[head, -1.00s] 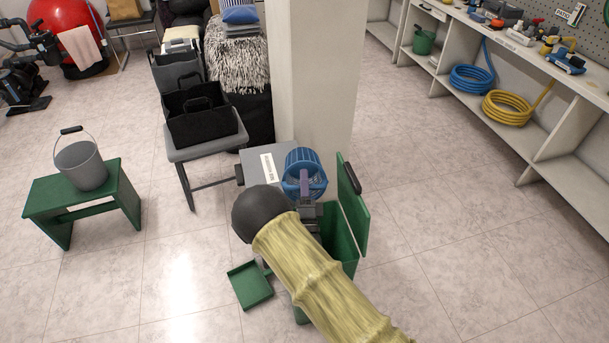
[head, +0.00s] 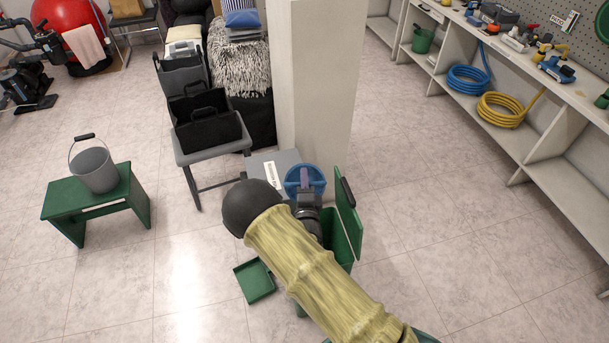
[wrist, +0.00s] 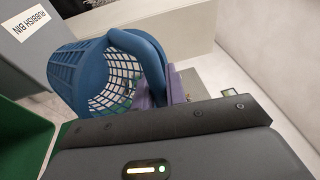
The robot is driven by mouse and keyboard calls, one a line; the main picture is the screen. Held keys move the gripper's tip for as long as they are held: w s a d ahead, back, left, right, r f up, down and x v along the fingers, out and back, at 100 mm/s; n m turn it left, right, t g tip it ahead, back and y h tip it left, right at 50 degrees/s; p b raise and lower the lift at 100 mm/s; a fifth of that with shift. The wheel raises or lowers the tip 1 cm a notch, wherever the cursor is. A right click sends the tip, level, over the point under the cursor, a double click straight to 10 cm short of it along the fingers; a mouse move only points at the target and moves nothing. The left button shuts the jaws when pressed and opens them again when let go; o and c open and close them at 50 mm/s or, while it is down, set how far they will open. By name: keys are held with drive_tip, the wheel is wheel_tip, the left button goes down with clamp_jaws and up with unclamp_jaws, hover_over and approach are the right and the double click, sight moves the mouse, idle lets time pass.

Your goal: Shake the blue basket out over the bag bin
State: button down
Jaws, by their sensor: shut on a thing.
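The blue lattice basket (head: 296,181) is held at the purple fingers of my gripper (head: 305,188), which is shut on it. In the wrist view the basket (wrist: 75,78) lies tilted, with its lattice inside and thick blue rim or handle showing; I see no contents in the visible part. A green bin (head: 328,228) with its lid (head: 347,218) standing open is just below and beside the gripper, partly hidden by my arm. Its label is not visible, so I cannot tell if it is the bag bin. The basket appears above, near its back edge.
A grey bin (head: 262,165), labelled "RUBBISH BIN" in the wrist view, stands behind the basket against a pale pillar (head: 318,80). A green tray or flap (head: 255,281) is low at the front left. A grey bucket (head: 95,170) stands on a green bench (head: 85,210).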

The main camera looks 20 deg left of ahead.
drive_tip(key=shift+w+a+r+g+h+p, duration=0.2)
drive_tip(key=shift+w+r+g+h+p, duration=0.25)
drive_tip(key=shift+g+p, duration=1.3)
drive_tip(key=shift+w+a+r+g+h+p, duration=0.2)
drive_tip(key=shift+w+g+h+p, duration=0.4)
drive_tip(key=shift+g+p, duration=1.15)
drive_tip(key=shift+w+a+r+g+h+p, duration=0.15)
drive_tip(key=shift+w+r+g+h+p, duration=0.35)
drive_tip(key=shift+g+p, duration=1.25)
drive_tip(key=shift+f+t+p, duration=0.2)
drive_tip(key=shift+t+p, duration=0.3)
drive_tip(key=shift+t, duration=0.05)
